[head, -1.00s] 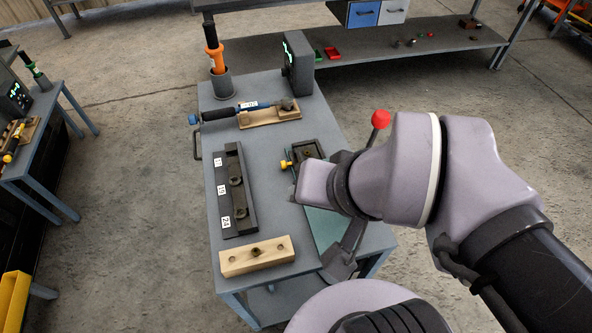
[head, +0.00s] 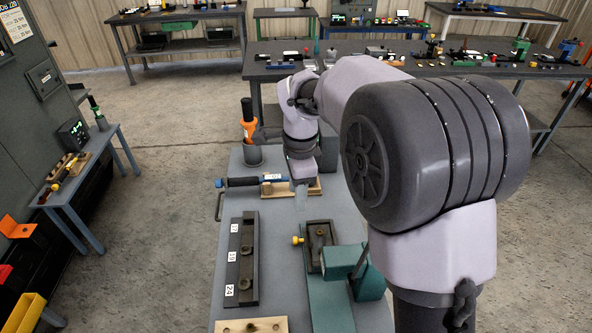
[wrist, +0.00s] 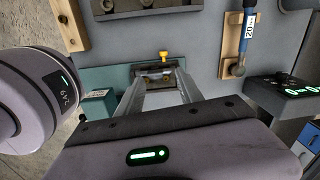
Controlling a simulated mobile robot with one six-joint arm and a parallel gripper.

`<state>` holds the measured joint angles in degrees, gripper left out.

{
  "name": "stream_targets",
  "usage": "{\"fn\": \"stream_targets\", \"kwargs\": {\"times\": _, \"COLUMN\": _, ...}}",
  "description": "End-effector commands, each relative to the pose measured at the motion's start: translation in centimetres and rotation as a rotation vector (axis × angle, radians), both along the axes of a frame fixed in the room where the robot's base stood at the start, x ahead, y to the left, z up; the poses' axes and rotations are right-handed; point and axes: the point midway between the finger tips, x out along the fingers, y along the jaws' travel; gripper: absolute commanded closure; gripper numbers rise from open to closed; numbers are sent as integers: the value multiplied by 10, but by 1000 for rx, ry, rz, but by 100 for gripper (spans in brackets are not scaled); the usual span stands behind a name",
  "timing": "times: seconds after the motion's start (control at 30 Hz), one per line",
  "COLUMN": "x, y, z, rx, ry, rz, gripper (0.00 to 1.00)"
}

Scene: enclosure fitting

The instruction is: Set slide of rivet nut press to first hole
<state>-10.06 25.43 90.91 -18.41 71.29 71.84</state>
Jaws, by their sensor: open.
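The rivet nut press stands on the grey bench, with a green base (head: 330,302) and a teal body (head: 345,260). Its slide is a dark block (head: 320,236) with a round piece on top and a yellow knob (head: 298,240) on its left side. In the wrist view the dark slide (wrist: 152,74) and the yellow knob (wrist: 163,56) show just beyond and between my fingertips. My gripper (head: 301,202) is open and empty, above the bench behind the slide; it also shows in the wrist view (wrist: 158,84). My arm hides the press lever. The holes cannot be made out clearly.
A dark bar (head: 243,270) with numbered labels lies left of the press. A wooden block (head: 250,325) is in front. A blue-handled tool (head: 255,181) on a wooden rest and an orange-handled tool (head: 249,128) in a cup stand behind. A display box (wrist: 284,90) is near.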

Motion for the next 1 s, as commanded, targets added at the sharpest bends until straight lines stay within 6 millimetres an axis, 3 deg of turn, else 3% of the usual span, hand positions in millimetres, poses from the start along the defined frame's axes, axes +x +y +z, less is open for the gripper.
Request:
{"fn": "stream_targets", "kwargs": {"times": 0.03, "x": 11, "y": 5, "z": -14, "rx": -10, "ry": 25, "rz": -51, "gripper": 56}}
{"fn": "stream_targets", "kwargs": {"times": 0.17, "x": 23, "y": 10, "z": -36, "rx": -27, "ry": 51, "rz": -129, "gripper": 56}}
{"fn": "stream_targets", "kwargs": {"times": 0.27, "x": 23, "y": 10, "z": -54, "rx": -29, "ry": 54, "rz": -136, "gripper": 56}}
{"fn": "stream_targets", "kwargs": {"times": 0.7, "x": 22, "y": 10, "z": -181, "rx": -28, "ry": 54, "rz": -135, "gripper": 56}}
{"fn": "stream_targets", "kwargs": {"times": 0.83, "x": 22, "y": 10, "z": -201, "rx": -27, "ry": 51, "rz": -135, "gripper": 56}}
{"fn": "stream_targets", "kwargs": {"times": 1.0, "x": 22, "y": 10, "z": -208, "rx": -27, "ry": 50, "rz": -135, "gripper": 56}}
